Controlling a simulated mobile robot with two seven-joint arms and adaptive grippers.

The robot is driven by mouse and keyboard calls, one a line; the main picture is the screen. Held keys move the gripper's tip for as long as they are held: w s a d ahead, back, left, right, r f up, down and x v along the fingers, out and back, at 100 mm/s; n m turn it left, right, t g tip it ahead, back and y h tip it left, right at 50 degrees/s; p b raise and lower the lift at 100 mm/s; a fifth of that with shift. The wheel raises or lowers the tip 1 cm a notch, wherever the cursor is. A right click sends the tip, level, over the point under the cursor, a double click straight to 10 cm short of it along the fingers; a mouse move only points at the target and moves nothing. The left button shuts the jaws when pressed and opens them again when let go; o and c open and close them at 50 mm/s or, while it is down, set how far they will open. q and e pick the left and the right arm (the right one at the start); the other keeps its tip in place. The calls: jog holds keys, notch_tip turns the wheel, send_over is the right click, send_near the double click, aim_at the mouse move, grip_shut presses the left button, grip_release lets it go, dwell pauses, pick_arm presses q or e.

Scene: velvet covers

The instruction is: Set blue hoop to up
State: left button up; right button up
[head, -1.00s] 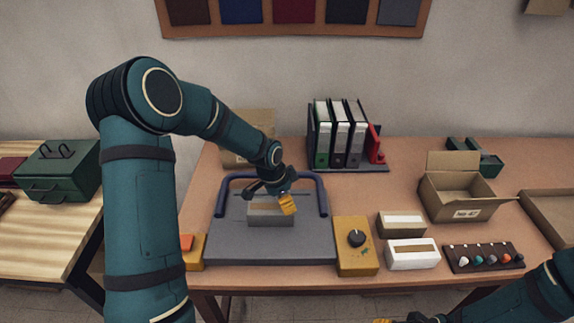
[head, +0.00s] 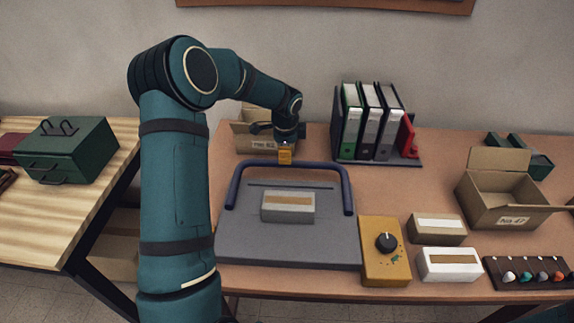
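The blue hoop (head: 240,177) is a thick navy bar bent into a wide U. Its two ends meet the sides of a grey flat-topped device (head: 240,245) on the table, and its crossbar runs along the far side. I cannot tell its exact tilt. My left gripper (head: 285,156) points down at the middle of the crossbar, with its yellow fingertip just above or behind it. I cannot tell whether it touches the bar or how far its fingers are apart. My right gripper is out of view.
A grey box with a tan strip (head: 288,207) lies on the device. A yellow box with a black knob (head: 370,270) stands right of it. Binders (head: 370,125) and a carton (head: 250,140) are behind. Small boxes (head: 448,264) and an open carton (head: 490,205) stand to the right.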

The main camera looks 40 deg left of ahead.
pick_arm(q)
jog(key=f, duration=0.4)
jog(key=w+f+b, duration=0.1)
jog(key=f, duration=0.2)
jog(key=shift+w+a, duration=0.1)
jog(key=shift+a, duration=0.25)
jog(key=shift+r, duration=0.1)
grip_shut()
